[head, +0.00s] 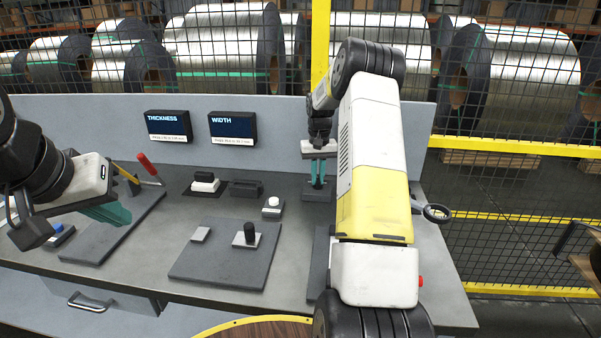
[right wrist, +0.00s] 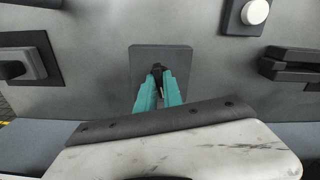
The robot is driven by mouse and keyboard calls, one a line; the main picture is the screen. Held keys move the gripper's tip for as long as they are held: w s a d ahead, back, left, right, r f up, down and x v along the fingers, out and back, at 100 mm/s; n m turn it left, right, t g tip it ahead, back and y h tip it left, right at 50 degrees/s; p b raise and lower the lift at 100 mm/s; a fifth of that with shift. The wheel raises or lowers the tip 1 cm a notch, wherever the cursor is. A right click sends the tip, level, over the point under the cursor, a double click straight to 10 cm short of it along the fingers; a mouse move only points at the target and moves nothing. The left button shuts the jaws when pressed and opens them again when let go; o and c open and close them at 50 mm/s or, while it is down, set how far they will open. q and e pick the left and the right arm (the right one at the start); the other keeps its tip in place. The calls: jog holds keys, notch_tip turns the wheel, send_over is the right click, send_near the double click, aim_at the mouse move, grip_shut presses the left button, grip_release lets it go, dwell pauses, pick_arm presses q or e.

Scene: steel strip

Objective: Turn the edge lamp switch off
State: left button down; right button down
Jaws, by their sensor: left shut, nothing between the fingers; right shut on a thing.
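A small black switch lever (right wrist: 157,69) stands on a dark square base plate (right wrist: 160,52) in the right wrist view; I take it to be the edge lamp switch. My right gripper (right wrist: 159,84) has its teal fingers shut around this lever. In the head view, my right gripper (head: 318,183) points down over the same base plate (head: 322,196) at the back right of the bench. The lever is mostly hidden there by the fingers, and no label for it is readable. My left gripper (head: 115,215) is shut and empty above the left part of the bench.
Thickness (head: 167,127) and width (head: 233,127) displays stand at the back. A dark board (head: 215,268) with a black knob (head: 250,230), a white button (head: 272,203) and a red-handled tool (head: 148,167) are on the bench (head: 190,213). A wire fence stands behind.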

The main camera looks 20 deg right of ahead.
aim_at(318, 178)
jog(key=n, duration=0.4)
jog(key=shift+n, duration=0.4)
dwell(0.4)
jog(key=c, duration=1.5)
grip_release()
notch_tip(318, 178, up, 8)
jog(key=shift+f, duration=0.25)
jog(key=shift+r, duration=0.15)
